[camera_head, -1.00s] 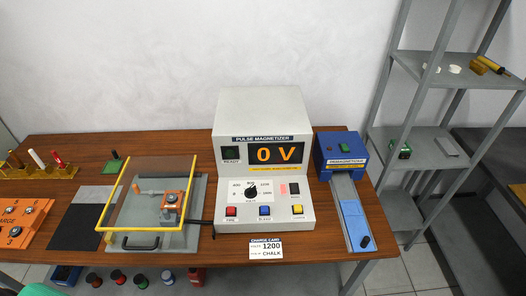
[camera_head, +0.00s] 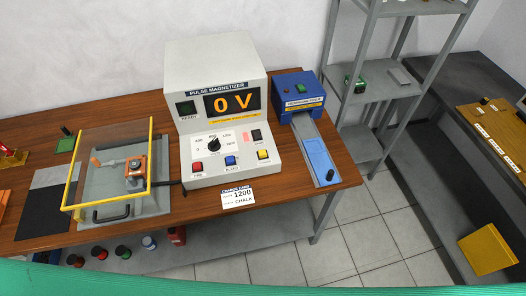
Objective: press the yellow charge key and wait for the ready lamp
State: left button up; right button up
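The pulse magnetizer (camera_head: 215,100) is a white cabinet on the wooden table, left of the middle in the head view. Its orange display (camera_head: 232,102) reads 0 V. The ready lamp (camera_head: 187,109) is dark green and looks unlit. The yellow charge key (camera_head: 263,154) is at the right of the front panel's lower row, beside a blue key (camera_head: 230,160) and a red key (camera_head: 198,167). A black dial (camera_head: 213,144) sits above them. A card (camera_head: 238,196) below reads 1200 and CHALK. Neither gripper shows.
A clear yellow-framed guard (camera_head: 150,165) covers a fixture left of the magnetizer. The blue demagnetizer (camera_head: 299,90) with its slide stands on the right. A grey shelf rack (camera_head: 375,88) and a dark bench (camera_head: 470,75) are further right. A green band, unclear what, crosses the bottom edge.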

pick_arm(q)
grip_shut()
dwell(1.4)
